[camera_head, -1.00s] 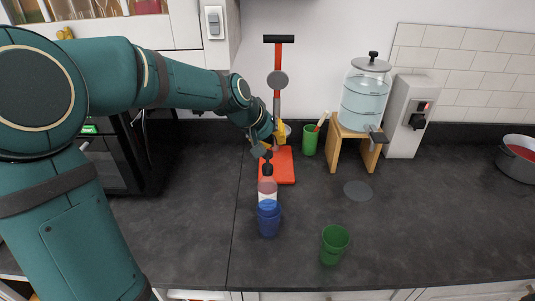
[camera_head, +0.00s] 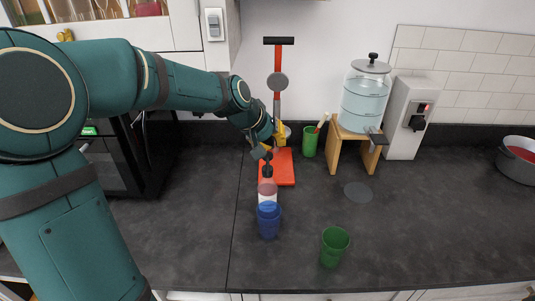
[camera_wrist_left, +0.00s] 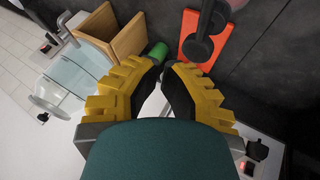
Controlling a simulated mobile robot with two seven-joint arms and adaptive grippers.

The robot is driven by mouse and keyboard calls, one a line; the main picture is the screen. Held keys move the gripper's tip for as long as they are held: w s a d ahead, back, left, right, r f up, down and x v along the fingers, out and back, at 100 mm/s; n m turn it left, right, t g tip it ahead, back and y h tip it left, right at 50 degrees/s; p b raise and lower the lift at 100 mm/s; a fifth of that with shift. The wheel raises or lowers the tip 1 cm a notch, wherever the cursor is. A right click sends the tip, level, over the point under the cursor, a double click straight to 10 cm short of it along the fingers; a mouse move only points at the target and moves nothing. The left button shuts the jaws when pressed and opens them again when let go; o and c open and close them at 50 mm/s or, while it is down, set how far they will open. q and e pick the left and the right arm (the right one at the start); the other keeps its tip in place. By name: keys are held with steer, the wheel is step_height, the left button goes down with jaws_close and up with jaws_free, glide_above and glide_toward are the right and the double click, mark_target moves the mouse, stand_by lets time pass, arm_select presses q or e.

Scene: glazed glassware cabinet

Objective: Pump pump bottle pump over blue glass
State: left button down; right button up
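The pump bottle (camera_head: 267,189) stands upright on the counter, with a reddish top part, a pale label and a black pump (camera_head: 267,170). The blue glass (camera_head: 269,224) stands in front of it and overlaps its lower part in the head view. My left gripper (camera_head: 266,152) is above the pump; I cannot tell whether it touches it. In the left wrist view its yellow fingers (camera_wrist_left: 163,65) have their tips nearly together with nothing between them. A dark pump-like part shows right of the fingertips there. My right gripper is not in view.
A red-based upright stand (camera_head: 285,168) is just behind the bottle. A green cup (camera_head: 310,142) stands at the back, and a green glass (camera_head: 334,246) at the front. A water dispenser (camera_head: 363,103) on a wooden stand is right. A pot (camera_head: 518,160) is far right.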

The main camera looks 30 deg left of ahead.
arm_select(q)
steer(key=shift+f, duration=0.15)
steer(key=shift+f+b, duration=0.3)
steer(key=shift+b, duration=0.15)
steer(key=shift+f+b, duration=0.9)
steer(key=shift+f, duration=0.15)
stand_by(1.0)
steer(key=shift+r, duration=0.1)
steer(key=shift+r+p, duration=1.25)
steer(key=shift+r, duration=0.15)
steer(key=shift+r+p, duration=2)
steer(key=shift+r, duration=0.5)
